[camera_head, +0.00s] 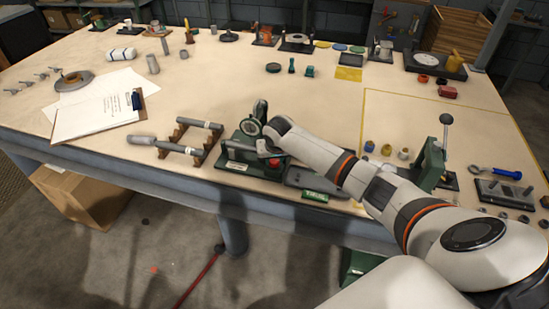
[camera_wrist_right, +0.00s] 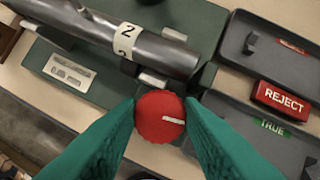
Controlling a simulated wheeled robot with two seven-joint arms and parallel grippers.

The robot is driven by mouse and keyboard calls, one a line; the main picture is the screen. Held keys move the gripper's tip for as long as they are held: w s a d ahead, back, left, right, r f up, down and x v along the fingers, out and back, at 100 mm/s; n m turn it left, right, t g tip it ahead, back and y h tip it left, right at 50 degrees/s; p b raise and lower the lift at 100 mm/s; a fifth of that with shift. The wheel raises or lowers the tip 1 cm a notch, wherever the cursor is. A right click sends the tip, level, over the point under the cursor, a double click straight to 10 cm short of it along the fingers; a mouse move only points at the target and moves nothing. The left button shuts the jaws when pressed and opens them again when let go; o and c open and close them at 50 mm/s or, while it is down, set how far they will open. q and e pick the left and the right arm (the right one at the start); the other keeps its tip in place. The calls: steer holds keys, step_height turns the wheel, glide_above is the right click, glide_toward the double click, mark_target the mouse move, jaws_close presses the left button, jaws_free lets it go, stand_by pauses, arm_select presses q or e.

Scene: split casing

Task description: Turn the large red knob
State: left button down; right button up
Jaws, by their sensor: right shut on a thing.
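The large red knob (camera_wrist_right: 160,117) with a white mark sits on the front of the green device (camera_wrist_right: 215,20). In the head view the knob (camera_head: 275,163) shows small beside my right gripper (camera_head: 268,152). In the right wrist view my right gripper (camera_wrist_right: 160,122) has its two green fingers on either side of the knob, shut on it. The white mark points to the right, tilted slightly down. A metal cylinder (camera_wrist_right: 110,40) with a numbered white band lies on the device just beyond the knob. My left gripper is not in view.
Dark trays with a red REJECT label (camera_wrist_right: 283,98) and a green TRUE label (camera_wrist_right: 271,126) lie right of the knob. A wooden rack with shafts (camera_head: 180,143) stands left of the device. A green lever press (camera_head: 432,165) stands to the right. The table's middle is fairly clear.

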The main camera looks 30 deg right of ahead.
steer(key=shift+a+r+m+h+p, duration=0.15)
steer(key=shift+m+h+p, duration=0.15)
steer(key=shift+m+p, duration=0.55)
steer(key=shift+m+g+h+p, duration=0.4)
steer(key=shift+m+p, duration=0.5)
steer(key=shift+m, duration=0.25)
steer(key=shift+w+m+g+p, duration=0.1)
steer(key=shift+m+g+p, duration=0.25)
steer(key=shift+m, duration=0.85)
steer(key=shift+f+m+g+h, duration=0.2)
steer(key=shift+m+g+h, duration=0.3)
steer(key=shift+m, duration=0.7)
steer(key=o, duration=1)
steer(key=shift+c, duration=0.2)
